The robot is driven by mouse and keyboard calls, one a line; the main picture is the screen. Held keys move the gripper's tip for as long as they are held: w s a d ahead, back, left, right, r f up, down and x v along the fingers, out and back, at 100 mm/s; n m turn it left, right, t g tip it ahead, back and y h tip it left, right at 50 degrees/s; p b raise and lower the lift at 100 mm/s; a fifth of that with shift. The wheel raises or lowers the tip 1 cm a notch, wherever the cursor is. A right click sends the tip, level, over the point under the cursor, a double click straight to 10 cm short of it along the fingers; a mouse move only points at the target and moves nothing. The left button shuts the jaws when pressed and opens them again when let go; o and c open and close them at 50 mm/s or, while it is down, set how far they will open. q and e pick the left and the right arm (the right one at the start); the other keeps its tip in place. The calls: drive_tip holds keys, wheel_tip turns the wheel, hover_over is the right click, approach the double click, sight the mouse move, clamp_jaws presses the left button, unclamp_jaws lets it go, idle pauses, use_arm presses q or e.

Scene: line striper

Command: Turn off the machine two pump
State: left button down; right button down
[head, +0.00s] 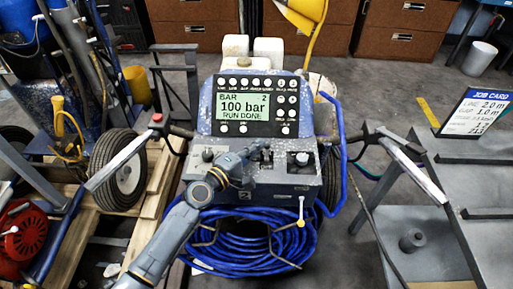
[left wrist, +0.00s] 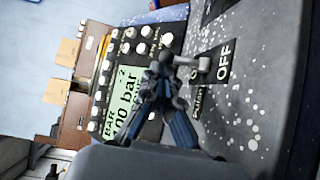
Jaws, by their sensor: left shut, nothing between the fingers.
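Machine two (head: 203,172) is a worn blue-grey line striper with a "2" on its front panel. Its display (head: 243,107) reads "BAR 2, 100 bar, RUN DONE"; the display also shows sideways in the left wrist view (left wrist: 124,98). In the left wrist view a silver toggle lever (left wrist: 201,63) sits on a black plate marked "OFF" (left wrist: 224,60). My left gripper (head: 256,154) is over the panel below the display. In the wrist view its shut, empty fingertips (left wrist: 163,66) appear just beside the lever; I cannot tell whether they touch it. My right gripper is out of view.
A coiled blue hose (head: 250,245) hangs on the machine's front. Handlebars (head: 418,172) stick out on both sides. A job card (head: 474,112) stands on a grey machine at right. A wooden pallet (head: 150,205) lies at left.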

use_arm(q)
drive_tip(key=shift+s+b, duration=0.3)
drive_tip(key=shift+b, duration=0.05)
drive_tip(key=shift+s+d+f, duration=0.1)
drive_tip(key=shift+s, duration=0.8)
drive_tip(key=v, duration=1.2)
